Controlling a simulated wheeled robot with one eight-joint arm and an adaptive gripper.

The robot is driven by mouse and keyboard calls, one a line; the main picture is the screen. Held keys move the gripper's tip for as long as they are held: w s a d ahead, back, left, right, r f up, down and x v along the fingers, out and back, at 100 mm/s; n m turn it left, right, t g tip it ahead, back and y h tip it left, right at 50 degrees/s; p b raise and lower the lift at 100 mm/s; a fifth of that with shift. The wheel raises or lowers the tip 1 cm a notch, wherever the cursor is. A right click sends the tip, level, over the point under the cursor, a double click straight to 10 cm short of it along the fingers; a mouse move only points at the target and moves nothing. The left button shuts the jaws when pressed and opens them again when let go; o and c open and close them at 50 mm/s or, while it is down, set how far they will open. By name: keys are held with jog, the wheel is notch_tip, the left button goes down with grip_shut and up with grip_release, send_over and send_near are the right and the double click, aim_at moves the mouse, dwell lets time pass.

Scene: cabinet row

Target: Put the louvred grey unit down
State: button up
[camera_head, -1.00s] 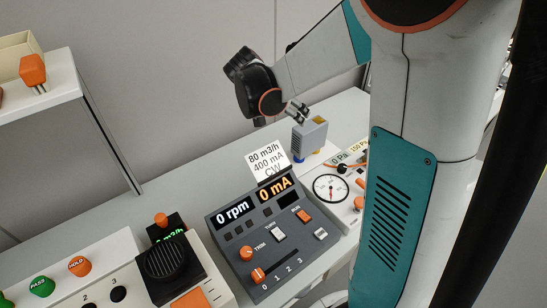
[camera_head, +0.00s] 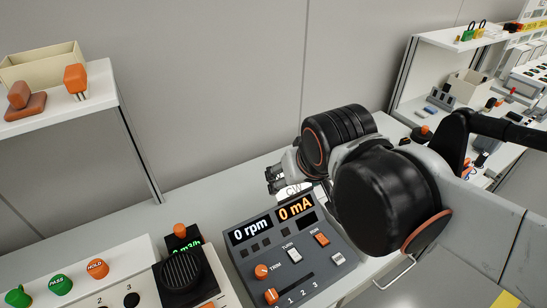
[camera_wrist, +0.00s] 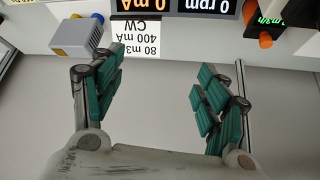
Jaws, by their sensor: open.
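The louvred grey unit (camera_wrist: 75,38) shows in the wrist view at the upper left, a grey block with a yellow part and a blue part. It rests on the white surface beside the white label card (camera_wrist: 137,38), outside and apart from my gripper's fingers. My gripper (camera_wrist: 158,95) is open and empty, its teal pads wide apart. In the head view my gripper (camera_head: 277,178) is above the bench behind the control panel (camera_head: 290,245), and my arm hides the unit there.
The panel reads 0 rpm and 0 mA. A black speaker-like device (camera_head: 183,272) stands to its left. A shelf (camera_head: 95,108) with a cream bin (camera_head: 45,65) and orange items is at the upper left. The bench between shelf and panel is clear.

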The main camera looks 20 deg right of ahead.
jog(key=shift+s+a+f+n+t+y, duration=0.15)
jog(key=shift+s+a+n+y, duration=0.1)
jog(key=shift+s+a+n, duration=0.25)
jog(key=shift+s+a+f+n+t+y, duration=0.15)
jog(key=shift+s+a+n+y, duration=0.25)
jog(key=shift+s, duration=0.3)
jog(key=shift+c, duration=0.6)
